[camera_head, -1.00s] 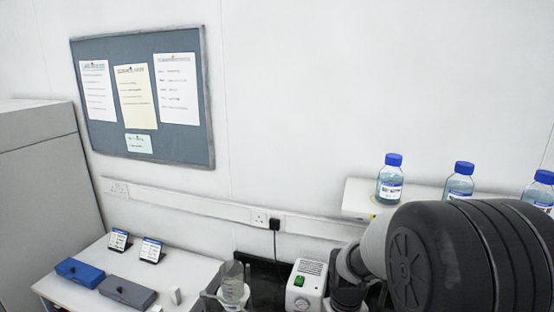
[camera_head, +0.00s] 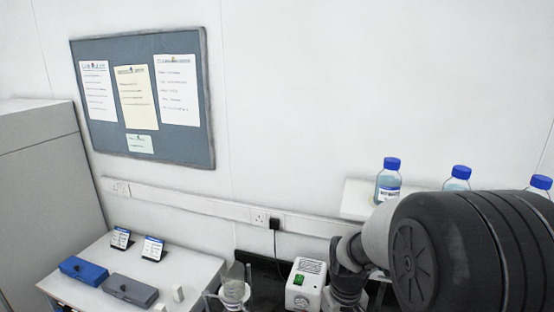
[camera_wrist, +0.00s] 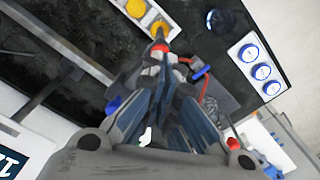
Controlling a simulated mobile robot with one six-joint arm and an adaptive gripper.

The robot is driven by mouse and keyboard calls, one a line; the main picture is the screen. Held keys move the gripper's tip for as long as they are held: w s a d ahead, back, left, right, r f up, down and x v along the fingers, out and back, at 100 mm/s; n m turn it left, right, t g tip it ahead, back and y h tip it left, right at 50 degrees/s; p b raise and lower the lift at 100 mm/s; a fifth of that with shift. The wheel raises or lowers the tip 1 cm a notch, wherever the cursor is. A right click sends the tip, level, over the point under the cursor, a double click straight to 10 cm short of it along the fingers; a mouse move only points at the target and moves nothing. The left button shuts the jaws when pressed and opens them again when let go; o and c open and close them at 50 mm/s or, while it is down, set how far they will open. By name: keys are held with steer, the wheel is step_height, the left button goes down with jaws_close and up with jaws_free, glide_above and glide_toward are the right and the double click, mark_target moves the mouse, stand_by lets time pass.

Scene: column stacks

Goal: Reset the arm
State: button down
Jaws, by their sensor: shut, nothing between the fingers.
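My gripper (camera_wrist: 157,45) shows in the wrist view, its fingers brought together and empty, pointing out over a dark bench top (camera_wrist: 105,40). In the head view my own arm fills the lower right and hides much of what is behind it; the gripper's fingers are not visible there.
Several blue-capped bottles, one of them here (camera_head: 388,180), stand on a white shelf (camera_head: 356,197). A white device with a green switch (camera_head: 306,284) sits below, beside a glass vessel (camera_head: 234,291). A side table (camera_head: 190,268) holds a blue case (camera_head: 84,270) and a grey case (camera_head: 129,290).

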step_height(320, 180, up, 2)
steer(key=shift+r+p, duration=0.1)
steer(key=shift+p, duration=0.45)
steer(key=s+m+t+b, duration=0.2)
steer(key=s+t+b, duration=0.2)
steer(key=s+b, duration=1.3)
steer(key=s, duration=0.4)
steer(key=shift+s+f+t+b, duration=0.25)
steer(key=shift+f+t+b, duration=0.05)
steer(key=shift+f, duration=0.05)
steer(key=c, duration=2.3)
jaws_free()
